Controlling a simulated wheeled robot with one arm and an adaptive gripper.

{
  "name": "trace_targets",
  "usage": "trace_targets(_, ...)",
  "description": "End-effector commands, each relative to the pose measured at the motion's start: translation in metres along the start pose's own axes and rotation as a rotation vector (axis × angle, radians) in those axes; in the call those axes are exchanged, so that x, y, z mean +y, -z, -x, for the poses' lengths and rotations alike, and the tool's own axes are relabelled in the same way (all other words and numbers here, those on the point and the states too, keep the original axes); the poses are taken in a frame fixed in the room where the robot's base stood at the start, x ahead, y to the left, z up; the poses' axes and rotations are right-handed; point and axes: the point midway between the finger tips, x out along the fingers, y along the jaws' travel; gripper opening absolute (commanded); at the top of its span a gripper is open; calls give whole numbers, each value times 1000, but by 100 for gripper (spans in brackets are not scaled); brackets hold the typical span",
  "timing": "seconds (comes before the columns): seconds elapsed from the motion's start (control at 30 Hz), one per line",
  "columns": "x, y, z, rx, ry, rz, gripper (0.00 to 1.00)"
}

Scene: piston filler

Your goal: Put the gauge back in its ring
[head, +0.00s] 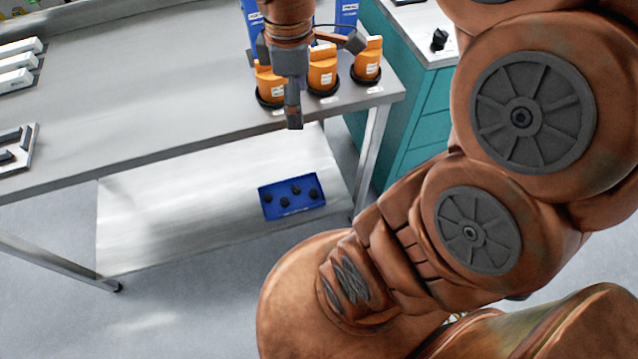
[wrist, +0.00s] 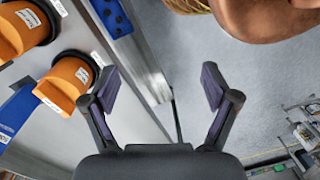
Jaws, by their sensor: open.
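Several orange parts with white labels stand near the right end of the metal table, and three show clearly in the head view: left (head: 268,86), middle (head: 322,72) and right (head: 367,64). Each sits on a dark round base or ring. The labels are too small to read, so I cannot tell which is the gauge. Two orange parts, upper (wrist: 18,30) and lower (wrist: 65,82), show at the left of the wrist view. My gripper (head: 293,118) is at the table's front edge, in front of them. In the wrist view my gripper (wrist: 160,84) is open and empty.
The metal table (head: 150,110) has clear room in its middle. A blue tray (head: 292,212) with several black knobs lies on the lower shelf (head: 150,230). Blue bins (head: 346,14) stand behind the orange parts. A teal cabinet (head: 425,105) stands right of the table.

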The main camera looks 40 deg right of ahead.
Motion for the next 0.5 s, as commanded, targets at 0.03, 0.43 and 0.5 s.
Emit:
trace_targets(0.03, -18, -1, -6, -9, 1, -78, 87)
trace_targets(0.43, -118, -30, -60, -71, 20, -764, 87)
trace_targets(0.5, -127, -34, -66, -79, 22, -832, 87)
